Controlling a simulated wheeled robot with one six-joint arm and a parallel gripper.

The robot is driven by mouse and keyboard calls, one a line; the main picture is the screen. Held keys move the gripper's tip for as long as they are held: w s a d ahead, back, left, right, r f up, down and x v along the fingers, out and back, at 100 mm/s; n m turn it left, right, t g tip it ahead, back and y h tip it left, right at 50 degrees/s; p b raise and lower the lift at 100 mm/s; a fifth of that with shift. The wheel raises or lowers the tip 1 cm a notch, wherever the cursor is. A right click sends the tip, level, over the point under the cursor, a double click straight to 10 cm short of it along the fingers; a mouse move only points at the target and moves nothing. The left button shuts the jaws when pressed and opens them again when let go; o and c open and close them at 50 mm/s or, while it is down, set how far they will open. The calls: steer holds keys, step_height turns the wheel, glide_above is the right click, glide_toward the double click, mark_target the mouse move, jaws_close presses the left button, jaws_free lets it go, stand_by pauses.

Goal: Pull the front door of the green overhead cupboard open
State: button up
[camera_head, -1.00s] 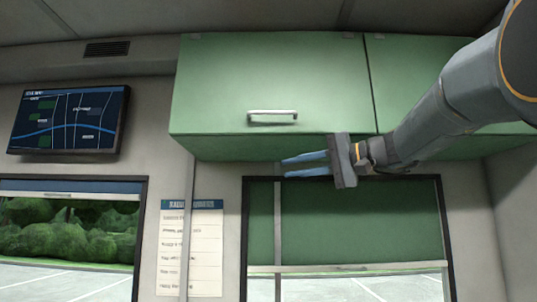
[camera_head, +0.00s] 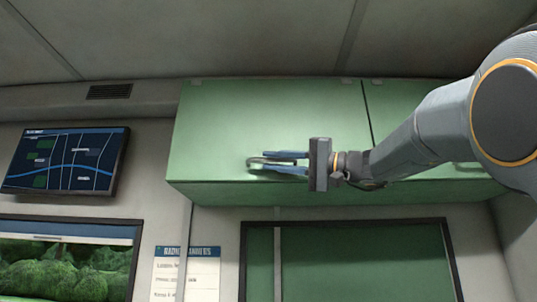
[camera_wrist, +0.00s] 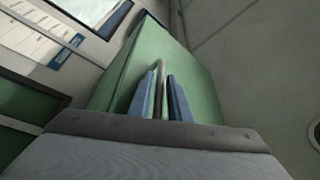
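The green overhead cupboard's front door (camera_head: 225,125) looks closed, flush with the cupboard front. Its pale metal bar handle (camera_head: 256,162) sits low on the door and is partly hidden by my gripper. My gripper (camera_head: 266,162) reaches in from the right, its two blue fingers one above and one below the handle. In the wrist view the handle (camera_wrist: 161,78) stands between the two fingers (camera_wrist: 163,80), with narrow green gaps showing at its sides. The fingers look open around the handle, not closed on it. The door also shows in the wrist view (camera_wrist: 195,80).
A second green cupboard door (camera_head: 395,105) adjoins on the right, partly behind my arm. A wall screen (camera_head: 65,160) hangs at the left. A window (camera_head: 60,260) and a paper list (camera_head: 187,272) are below. The ceiling is close above the cupboard.

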steer(key=shift+p+x, duration=0.3)
steer(key=shift+x, duration=0.65)
steer(key=shift+c, duration=0.4)
jaws_close()
